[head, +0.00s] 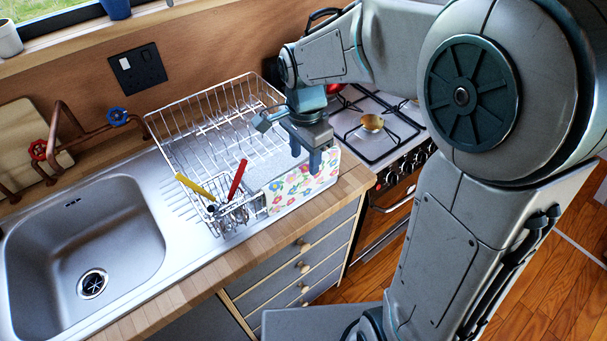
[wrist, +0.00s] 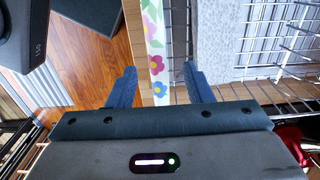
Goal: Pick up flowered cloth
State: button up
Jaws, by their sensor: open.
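The flowered cloth (head: 302,187) is white with colourful flowers. It hangs over the front right side of the dish rack, next to the counter's front edge. In the wrist view its flowered strip (wrist: 154,42) runs up between my fingertips. My gripper (head: 315,160) is above the cloth's right part, pointing down, and it is open. In the wrist view my gripper's blue fingers (wrist: 159,82) stand on either side of the strip, with gaps on both sides. In the head view my gripper hides part of the cloth's upper edge.
The wire dish rack (head: 190,120) holds a cutlery basket (head: 232,214) with yellow and red handles. The sink (head: 80,245) is at left. Drawers (head: 300,262) are below the counter.

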aim_at(303, 178)
jog(key=shift+s+a+f+p, duration=0.15)
jog(key=shift+f+p, duration=0.15)
jog(key=shift+f, duration=1.5)
jog(key=shift+s+a+f+p, duration=0.1)
jog(key=shift+f+p, duration=0.15)
jog(key=shift+f, duration=1.5)
grip_shut()
